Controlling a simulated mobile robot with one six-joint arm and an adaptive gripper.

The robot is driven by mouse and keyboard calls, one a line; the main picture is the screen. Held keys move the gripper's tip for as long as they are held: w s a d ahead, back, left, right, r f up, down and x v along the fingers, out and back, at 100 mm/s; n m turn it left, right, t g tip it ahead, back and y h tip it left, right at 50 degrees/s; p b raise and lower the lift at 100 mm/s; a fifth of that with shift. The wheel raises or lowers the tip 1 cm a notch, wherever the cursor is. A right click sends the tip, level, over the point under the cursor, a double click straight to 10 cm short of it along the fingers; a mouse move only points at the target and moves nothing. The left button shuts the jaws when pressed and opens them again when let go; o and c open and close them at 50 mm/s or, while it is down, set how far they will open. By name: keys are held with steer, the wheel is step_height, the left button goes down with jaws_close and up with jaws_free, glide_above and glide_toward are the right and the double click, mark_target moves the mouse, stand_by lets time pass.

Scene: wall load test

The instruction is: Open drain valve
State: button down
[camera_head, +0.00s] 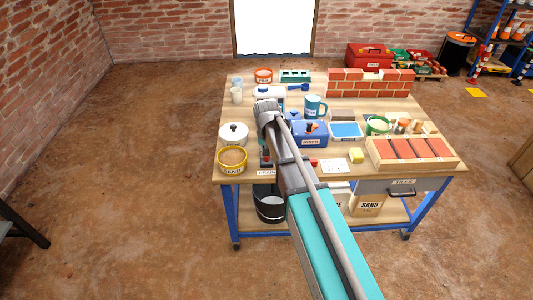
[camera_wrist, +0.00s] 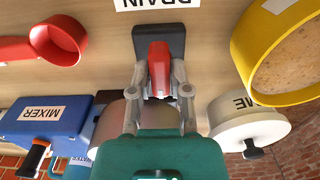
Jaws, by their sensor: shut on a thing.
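The drain valve shows in the wrist view as a red lever (camera_wrist: 158,62) on a black base (camera_wrist: 146,38). The white DRAIN label (camera_wrist: 158,4) lies on the table beside it. My gripper (camera_wrist: 160,75) is shut on the red lever, with one grey finger on each side. The lever runs roughly up and down in the wrist picture. Its lower end is hidden by my gripper. In the head view the valve is mostly hidden behind my arm at the table's front edge, above the DRAIN label (camera_head: 266,173).
A white lidded pot (camera_wrist: 245,125) and a yellow sand tub (camera_wrist: 240,50) stand close on one side. A blue MIXER box (camera_wrist: 40,125) and a red scoop-like thing (camera_wrist: 60,40) are on the other. A dark bucket (camera_head: 270,211) is below the tabletop.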

stand_by(0.4)
steer(key=c, duration=0.6)
jaws_free()
steer(key=shift+m, duration=0.5)
steer(key=m, duration=0.3)
steer(key=shift+m, duration=0.3)
steer(key=m, duration=0.4)
step_height(320, 180, up, 14)
steer(key=p, duration=1.4)
steer(key=shift+s+d+r+n+p, duration=0.85)
steer(key=shift+s+d+r+p, duration=0.95)
steer(key=shift+s, duration=0.6)
steer(key=shift+s+d+r+n+p, duration=0.9)
steer(key=shift+s+d+r+p, duration=0.5)
steer(key=shift+s+d, duration=0.9)
steer(key=shift+s+d+r+n+p, duration=0.85)
steer(key=shift+s+d+r+p, duration=0.85)
steer(key=shift+s, duration=0.85)
